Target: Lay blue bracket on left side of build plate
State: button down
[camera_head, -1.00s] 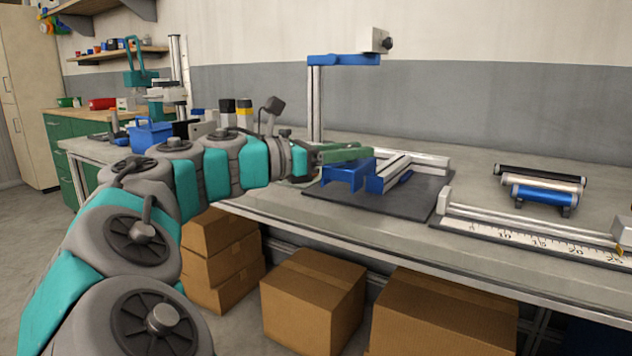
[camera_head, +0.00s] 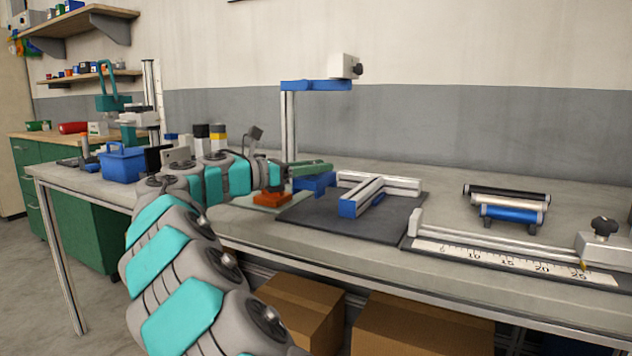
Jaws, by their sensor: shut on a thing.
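My gripper (camera_head: 308,168), with green fingers, is at the end of my arm near the middle of the head view. It is shut on a blue bracket (camera_head: 318,183), which shows just below the fingers and is partly hidden by them. The dark grey build plate (camera_head: 380,228) lies on the bench, with an aluminium profile frame with a blue end block (camera_head: 347,208) on it. The bracket is over the plate's back left part, left of the frame and close to the upright post (camera_head: 289,130). I cannot tell whether it touches the plate.
An orange block (camera_head: 272,199) sits on a pale sheet left of the plate. A ruler rail (camera_head: 500,253) and several rollers (camera_head: 510,213) are on the right. A blue caddy (camera_head: 123,165) stands on the left. The post carries a blue arm (camera_head: 316,86).

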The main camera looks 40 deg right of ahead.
aim_at(335, 178)
jog(key=shift+w+d, duration=0.15)
jog(key=shift+d, duration=0.05)
jog(key=shift+w+d+f, duration=0.1)
jog(key=shift+w+f, duration=0.05)
jog(key=shift+f, duration=0.1)
jog(key=shift+f+b, duration=0.35)
jog(key=shift+f, duration=1.2)
jog(key=c, duration=0.5)
grip_release()
jog(key=shift+f, duration=0.1)
jog(key=shift+c, duration=0.2)
jog(key=shift+a, duration=0.25)
jog(key=a, duration=0.3)
jog(key=w+a, duration=0.1)
jog(key=a, duration=0.3)
jog(key=w+a, duration=0.1)
jog(key=a, duration=0.3)
jog(key=shift+w+a+p, duration=0.15)
jog(key=shift+a+p, duration=0.05)
jog(key=shift+p, duration=0.15)
